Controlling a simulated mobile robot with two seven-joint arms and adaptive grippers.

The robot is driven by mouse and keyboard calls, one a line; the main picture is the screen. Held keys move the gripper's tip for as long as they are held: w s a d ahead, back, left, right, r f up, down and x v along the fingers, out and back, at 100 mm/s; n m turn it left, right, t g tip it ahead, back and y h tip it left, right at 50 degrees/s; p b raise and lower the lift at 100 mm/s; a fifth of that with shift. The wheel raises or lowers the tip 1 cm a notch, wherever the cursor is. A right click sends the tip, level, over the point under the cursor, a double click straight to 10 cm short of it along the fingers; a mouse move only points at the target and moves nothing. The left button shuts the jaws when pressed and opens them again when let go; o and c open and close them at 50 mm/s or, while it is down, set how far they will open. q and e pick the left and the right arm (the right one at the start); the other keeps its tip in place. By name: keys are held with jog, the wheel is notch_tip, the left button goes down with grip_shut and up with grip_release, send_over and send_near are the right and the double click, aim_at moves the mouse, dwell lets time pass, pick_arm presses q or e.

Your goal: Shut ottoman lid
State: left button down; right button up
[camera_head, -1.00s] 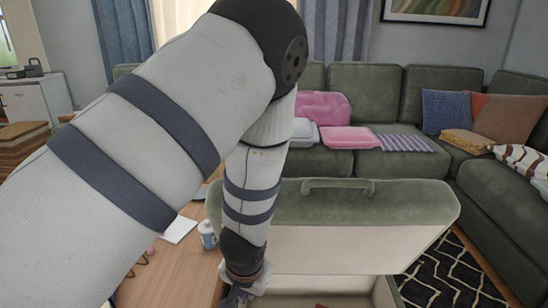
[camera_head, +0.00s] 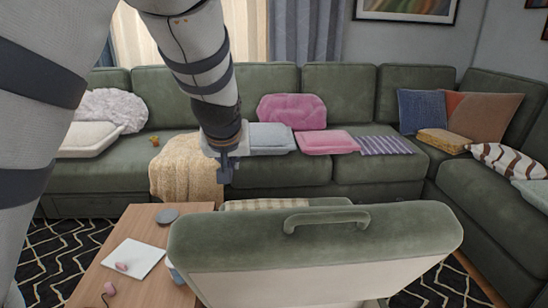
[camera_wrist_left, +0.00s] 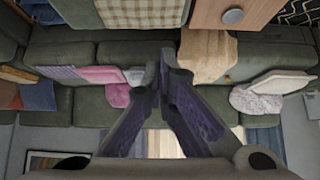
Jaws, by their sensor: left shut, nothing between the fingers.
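The ottoman lid (camera_head: 400,232) is a green padded panel with a pale inner face and stands raised at the bottom of the head view. A green handle (camera_head: 326,218) is on its upper edge. The ottoman's box is mostly below the picture. My left gripper (camera_head: 226,178) is shut and empty. It appears above and left of the lid, in front of the sofa, and touches no part of the lid that I can see. The wrist view shows its two fingers (camera_wrist_left: 164,65) together, with nothing between them. My right gripper is not in view.
A wooden table (camera_head: 150,270) with a white sheet (camera_head: 134,258) and small items is left of the lid. A green sectional sofa (camera_head: 290,175) with cushions and a beige blanket (camera_head: 185,172) spans the back. A patterned rug (camera_head: 60,250) shows at left.

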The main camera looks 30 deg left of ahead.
pick_arm(q)
jog(key=f, duration=0.5)
jog(key=shift+w+a+f, duration=0.15)
jog(key=shift+w+f, duration=0.05)
jog(key=shift+s+f, duration=0.15)
jog(key=shift+f, duration=0.15)
